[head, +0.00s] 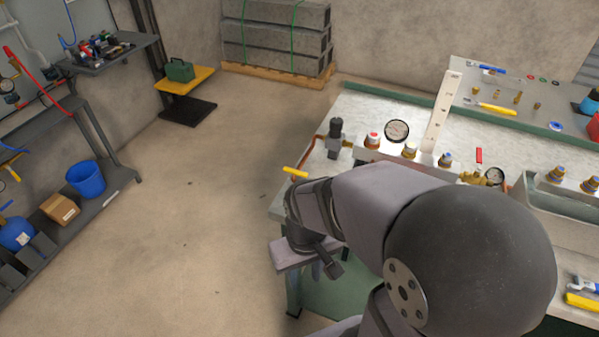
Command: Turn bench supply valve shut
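A yellow lever handle (295,172) sticks out at the left end of the bench, by a copper pipe (309,150) that runs down from a dark regulator (335,132). It looks like the supply valve's handle; the valve body under it is hard to make out. My arm reaches in from the lower right, and its wrist end, with my gripper (325,268), is beside the bench's left edge, below the yellow handle in the picture and apart from it. The fingers are small, dark and partly hidden, so I cannot tell whether they are open.
The bench top (365,110) holds a round gauge (397,130), several brass fittings and a red-handled valve (479,156). The floor left of the bench is clear. A shelf with a blue bucket (86,178) stands far left.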

